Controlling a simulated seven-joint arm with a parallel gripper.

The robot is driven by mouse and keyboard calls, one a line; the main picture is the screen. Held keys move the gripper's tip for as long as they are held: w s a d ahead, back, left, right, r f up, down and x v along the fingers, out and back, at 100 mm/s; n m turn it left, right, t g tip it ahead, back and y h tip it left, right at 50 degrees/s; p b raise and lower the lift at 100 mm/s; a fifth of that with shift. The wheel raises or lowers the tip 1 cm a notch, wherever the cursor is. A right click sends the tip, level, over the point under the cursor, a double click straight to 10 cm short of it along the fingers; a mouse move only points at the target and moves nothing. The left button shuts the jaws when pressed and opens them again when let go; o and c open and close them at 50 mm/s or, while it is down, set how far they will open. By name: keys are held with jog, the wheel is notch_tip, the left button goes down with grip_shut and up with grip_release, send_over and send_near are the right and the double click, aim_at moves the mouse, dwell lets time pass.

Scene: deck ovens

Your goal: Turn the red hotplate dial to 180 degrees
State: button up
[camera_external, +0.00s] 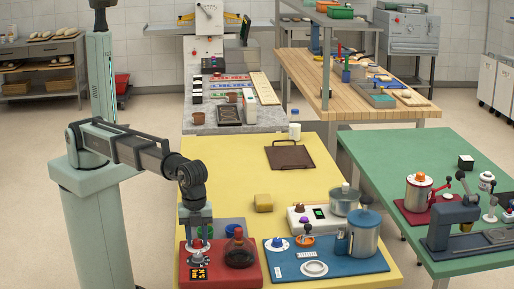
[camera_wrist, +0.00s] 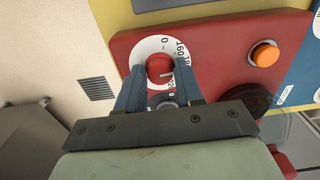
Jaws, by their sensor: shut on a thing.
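The red hotplate (camera_external: 220,277) stands at the front left of the yellow table, with a lit display (camera_external: 200,274) on its front. Its red dial (camera_wrist: 159,72) sits in a white ring with numbers in the wrist view; a 0 and what looks like 160 show, and others are hidden by a finger. A pale mark on the dial is too small to read surely. My gripper (camera_wrist: 159,63) is shut on the dial, one finger on each side. In the external view my gripper (camera_external: 198,228) points down over the hotplate's left part.
A round flask with dark contents (camera_external: 239,254) stands on the hotplate's right part. An orange knob (camera_wrist: 264,53) is right of the dial. A blue unit (camera_external: 290,270) with a blue-and-silver pot (camera_external: 366,238) stands close right.

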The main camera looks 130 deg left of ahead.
aim_at(197, 240)
jog(key=shift+m, duration=0.6)
jog(key=o, duration=1)
notch_tip(197, 240, up, 14)
jog(key=shift+f, duration=0.1)
dwell(0.5)
